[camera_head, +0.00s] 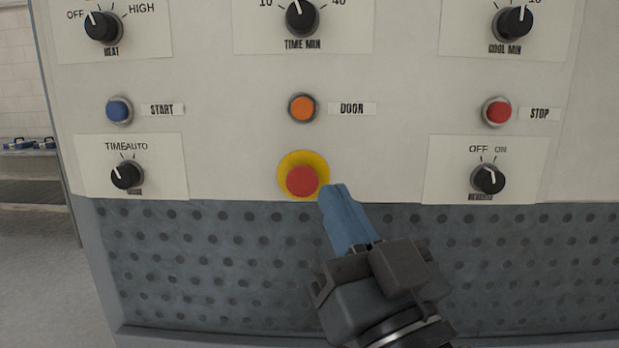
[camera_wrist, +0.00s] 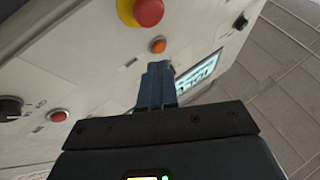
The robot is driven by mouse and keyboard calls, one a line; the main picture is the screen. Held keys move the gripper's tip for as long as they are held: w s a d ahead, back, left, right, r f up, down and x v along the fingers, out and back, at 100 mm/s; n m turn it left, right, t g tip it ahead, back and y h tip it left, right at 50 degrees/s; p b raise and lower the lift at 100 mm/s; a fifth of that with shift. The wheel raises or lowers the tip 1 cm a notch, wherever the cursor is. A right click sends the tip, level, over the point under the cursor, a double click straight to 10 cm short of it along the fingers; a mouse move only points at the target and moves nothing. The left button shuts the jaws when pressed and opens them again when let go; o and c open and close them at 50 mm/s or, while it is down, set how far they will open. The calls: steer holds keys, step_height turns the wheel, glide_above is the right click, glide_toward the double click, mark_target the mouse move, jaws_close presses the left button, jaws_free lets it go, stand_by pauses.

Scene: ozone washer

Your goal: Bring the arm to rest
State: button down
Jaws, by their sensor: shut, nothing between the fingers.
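My gripper (camera_head: 337,190) is shut with its blue fingers together and nothing between them. In the head view its tips overlap the panel just right of and below the red emergency button (camera_head: 302,180) on its yellow ring. I cannot tell whether the tips touch the panel. In the wrist view the shut fingers (camera_wrist: 157,68) point up into the picture, below an orange button (camera_wrist: 158,45). A red button on a yellow base (camera_wrist: 148,12) is at the top of that view.
The washer panel carries a blue START button (camera_head: 119,110), an orange DOOR button (camera_head: 302,108), a red STOP button (camera_head: 497,111) and several black knobs. A perforated grey panel (camera_head: 200,260) lies below. Open floor (camera_head: 45,285) and a shelf (camera_head: 30,175) are at the left.

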steer(key=s+d+f+m+g+h, duration=0.1)
steer(key=s+d+f+m+h, duration=0.15)
steer(key=s+d+f, duration=0.55)
steer(key=s+d+f+m+g+h, duration=0.15)
steer(key=s+f+h, duration=0.3)
steer(key=f, duration=0.75)
steer(key=s+d+f+g+h, duration=0.1)
steer(key=s+d+f+g, duration=0.1)
steer(key=s, duration=0.9)
steer(key=s+d+f+g+h, duration=0.1)
steer(key=s+d+f, duration=0.4)
steer(key=s, duration=0.5)
steer(key=shift+s+d+f+g, duration=0.25)
steer(key=shift+s+d+g, duration=0.1)
steer(key=shift+d+g, duration=0.65)
